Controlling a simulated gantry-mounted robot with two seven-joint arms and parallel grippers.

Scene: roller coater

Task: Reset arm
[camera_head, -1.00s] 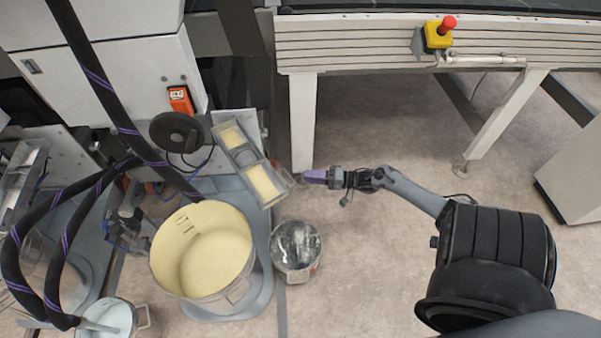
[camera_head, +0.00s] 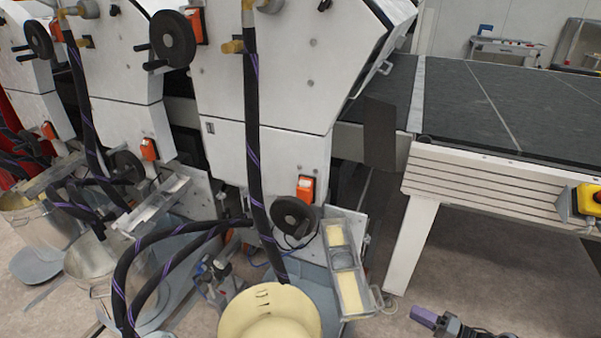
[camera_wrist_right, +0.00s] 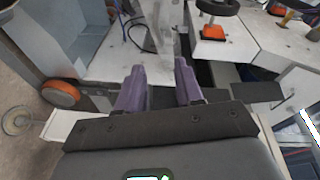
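My right gripper (camera_head: 424,318) shows at the lower right edge of the head view, right of the clear-windowed tray. In the right wrist view its two purple fingers (camera_wrist_right: 160,88) stand apart with nothing between them. The rest of my right arm is mostly below the head view's frame. My left gripper is not in view.
A cream-filled bucket (camera_head: 270,318) stands at the bottom centre, beside a tray with cream windows (camera_head: 346,268). White machines (camera_head: 265,75) with black hoses (camera_head: 252,130) fill the left. A conveyor table (camera_head: 480,190) with an emergency stop (camera_head: 590,200) stands right.

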